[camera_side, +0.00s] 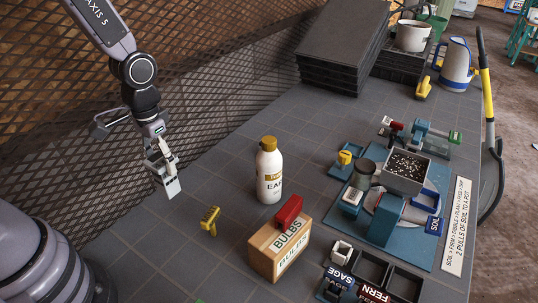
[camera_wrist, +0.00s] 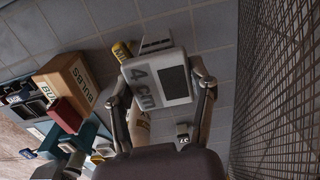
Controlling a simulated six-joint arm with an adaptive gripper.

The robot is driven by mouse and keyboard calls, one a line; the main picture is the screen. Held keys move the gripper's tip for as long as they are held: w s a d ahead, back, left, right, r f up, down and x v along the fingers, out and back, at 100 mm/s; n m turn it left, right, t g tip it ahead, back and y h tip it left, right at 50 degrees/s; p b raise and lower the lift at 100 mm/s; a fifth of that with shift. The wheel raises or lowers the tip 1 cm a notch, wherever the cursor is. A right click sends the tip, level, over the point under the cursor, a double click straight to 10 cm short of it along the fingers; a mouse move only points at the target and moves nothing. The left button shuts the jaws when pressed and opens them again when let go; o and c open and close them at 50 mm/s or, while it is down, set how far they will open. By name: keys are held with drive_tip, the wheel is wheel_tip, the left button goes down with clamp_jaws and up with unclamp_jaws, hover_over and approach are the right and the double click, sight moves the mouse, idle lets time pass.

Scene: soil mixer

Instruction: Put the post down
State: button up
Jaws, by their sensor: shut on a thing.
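My gripper (camera_side: 163,165) is shut on a pale post. In the side view the post (camera_side: 172,187) hangs from the fingers near the mesh wall, at the table's left edge; I cannot tell how far above the table it is. In the wrist view my gripper (camera_wrist: 163,90) has one finger on each side of the post (camera_wrist: 142,84). This face is light grey, with "4 cm" and a dark rectangle on it. The post hides part of the tabletop behind it.
A yellow handled piece (camera_side: 210,220), a white bottle (camera_side: 269,175) and a "BULBS" box (camera_side: 267,256) with a red block (camera_side: 289,210) stand to the right. Bare tabletop (camera_side: 205,180) lies between post and bottle. The mesh wall (camera_side: 230,90) runs along the back.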

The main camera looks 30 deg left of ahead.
drive_tip(key=shift+w+a+f, duration=0.1)
drive_tip(key=shift+w+f, duration=0.1)
drive_tip(key=shift+w, duration=0.05)
drive_tip(key=shift+w+d+f, duration=0.3)
drive_tip(key=shift+w+f, duration=1.8)
drive_tip(key=shift+w, duration=0.05)
drive_tip(key=shift+w+d+f, duration=0.35)
drive_tip(key=shift+w+f, duration=1.75)
drive_tip(key=shift+w+d+f, duration=0.3)
drive_tip(key=shift+w+f, duration=1.8)
drive_tip(key=shift+w, duration=0.05)
drive_tip(key=shift+f, duration=0.15)
drive_tip(key=o, duration=1.2)
drive_tip(key=shift+c, duration=0.2)
